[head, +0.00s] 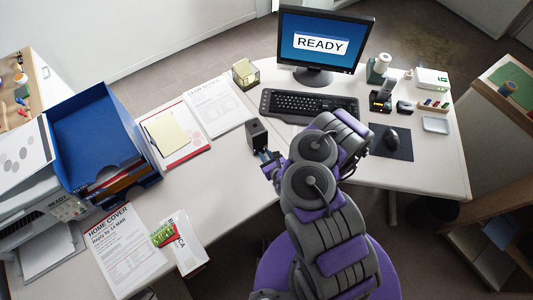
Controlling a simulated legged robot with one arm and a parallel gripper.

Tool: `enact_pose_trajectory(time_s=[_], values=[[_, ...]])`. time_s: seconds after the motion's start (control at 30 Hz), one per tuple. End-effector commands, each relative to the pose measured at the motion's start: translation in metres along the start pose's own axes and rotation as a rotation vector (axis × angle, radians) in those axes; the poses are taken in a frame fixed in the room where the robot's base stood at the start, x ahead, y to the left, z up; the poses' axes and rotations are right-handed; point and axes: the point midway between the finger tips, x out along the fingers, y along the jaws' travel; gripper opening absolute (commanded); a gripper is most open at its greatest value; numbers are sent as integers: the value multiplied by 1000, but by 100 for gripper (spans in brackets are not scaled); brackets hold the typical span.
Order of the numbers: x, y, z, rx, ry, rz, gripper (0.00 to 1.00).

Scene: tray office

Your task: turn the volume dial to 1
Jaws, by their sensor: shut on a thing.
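A small black box (257,133), which looks like a speaker, stands on the desk left of the keyboard. My gripper (266,158) is right at its near face, at the end of my arm. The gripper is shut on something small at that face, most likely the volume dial. The dial itself is hidden by the gripper, so its marks and setting cannot be read.
A keyboard (309,104) and a monitor (323,45) reading READY stand behind and right of the gripper. Papers (214,114) and a yellow note holder (245,73) lie beyond the box. A blue tray (94,131) is at left. A mouse (392,137) lies at right.

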Motion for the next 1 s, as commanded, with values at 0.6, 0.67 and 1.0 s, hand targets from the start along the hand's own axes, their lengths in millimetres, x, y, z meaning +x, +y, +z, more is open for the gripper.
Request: enact_pose_trajectory(time_s=[0.6,0.67,1.0], values=[[0,2,0,-76,4,-33,0],[0,2,0,-76,4,-32,0],[0,2,0,-75,3,-33,47]])
